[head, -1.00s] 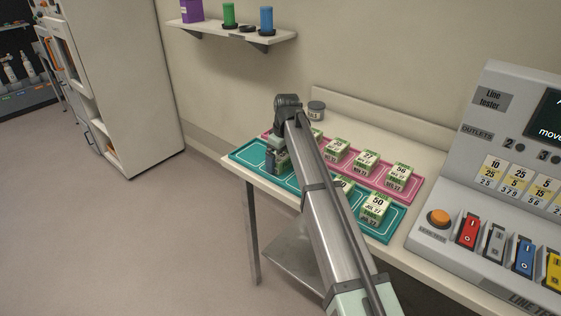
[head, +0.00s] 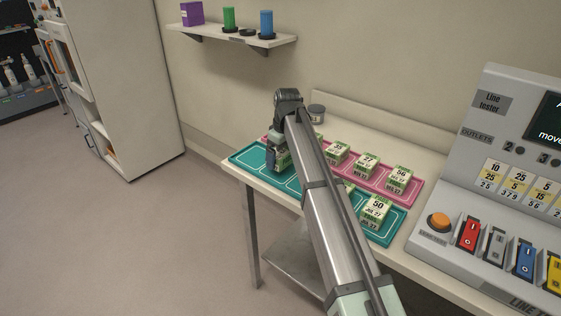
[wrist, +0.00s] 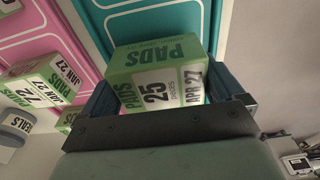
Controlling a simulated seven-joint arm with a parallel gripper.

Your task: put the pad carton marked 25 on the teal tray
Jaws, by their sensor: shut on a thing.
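My gripper (head: 276,161) is shut on a green and white pad carton (wrist: 160,82), whose printed side reads 25 and APR 27 in the wrist view. The two fingers flank the carton in that view (wrist: 160,95). In the head view the gripper is over the left part of the teal tray (head: 250,158), and the carton is mostly hidden by it. The teal tray also fills the background behind the carton in the wrist view (wrist: 185,20). I cannot tell whether the carton touches the tray.
A carton marked 50 (head: 376,211) stands on the right end of the teal tray. The pink tray (head: 412,193) behind holds several cartons, including one marked 56 (head: 400,176). A grey tub (head: 316,113) stands at the back. The line tester (head: 455,195) is at right.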

